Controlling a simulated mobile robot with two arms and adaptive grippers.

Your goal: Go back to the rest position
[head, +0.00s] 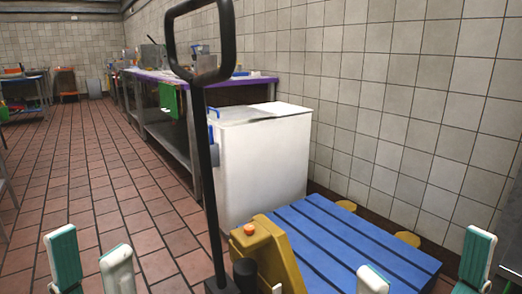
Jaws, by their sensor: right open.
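My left gripper (90,262) is at the bottom left over the tiled floor. Its two white and green fingers stand apart, with only floor seen between them. My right gripper (424,262) is at the bottom right, in front of the blue pallet. The lower parts of both grippers are cut off by the picture's bottom edge.
A pallet jack with a black handle (207,150) and yellow body (268,250) stands close ahead by the blue pallet (340,240). Behind are a white chest (262,165) and a purple-edged table (240,84) along the tiled wall. Floor (80,160) is clear at left.

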